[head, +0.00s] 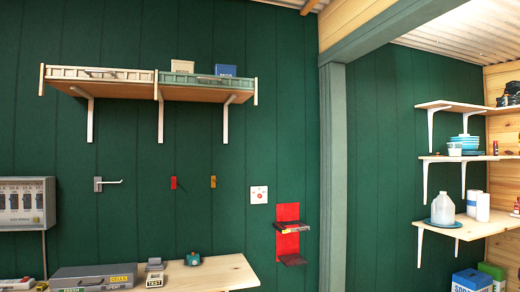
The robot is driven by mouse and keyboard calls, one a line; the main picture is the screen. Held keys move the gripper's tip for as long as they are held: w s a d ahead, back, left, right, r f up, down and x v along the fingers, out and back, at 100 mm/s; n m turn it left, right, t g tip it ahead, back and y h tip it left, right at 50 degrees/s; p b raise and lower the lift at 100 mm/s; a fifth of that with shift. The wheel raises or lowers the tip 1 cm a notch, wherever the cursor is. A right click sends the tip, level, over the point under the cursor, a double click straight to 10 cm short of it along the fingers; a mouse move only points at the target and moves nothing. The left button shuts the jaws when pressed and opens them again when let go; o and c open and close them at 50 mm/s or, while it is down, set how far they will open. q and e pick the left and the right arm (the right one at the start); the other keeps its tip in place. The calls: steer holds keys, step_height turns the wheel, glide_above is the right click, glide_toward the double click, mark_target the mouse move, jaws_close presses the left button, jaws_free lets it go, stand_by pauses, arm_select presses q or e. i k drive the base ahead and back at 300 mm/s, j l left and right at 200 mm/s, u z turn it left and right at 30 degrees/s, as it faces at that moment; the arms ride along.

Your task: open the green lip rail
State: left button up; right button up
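The green lip rail (212,81) runs along the front edge of the right half of a wooden wall shelf (185,95) at the upper left. A dark handle shows near the rail's middle. It appears upright against the shelf front. A cream lip rail (100,74) with a similar dark handle fronts the left half. Cream end posts and a middle post bound the two rails. Neither of my grippers is in view, and nothing touches the green rail.
A tan box (183,66) and a blue box (226,70) show above the green rail. White brackets (161,118) hang below the shelf. A bench (225,272) with small items stands underneath. A grey-green post (333,180) and laden shelves (455,158) stand to the right.

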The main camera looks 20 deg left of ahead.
mark_target(171, 79)
steer(key=i+u, duration=0.1)
steer(key=i, duration=0.6)
steer(key=i+l+u, duration=0.15)
steer(key=i, duration=0.55)
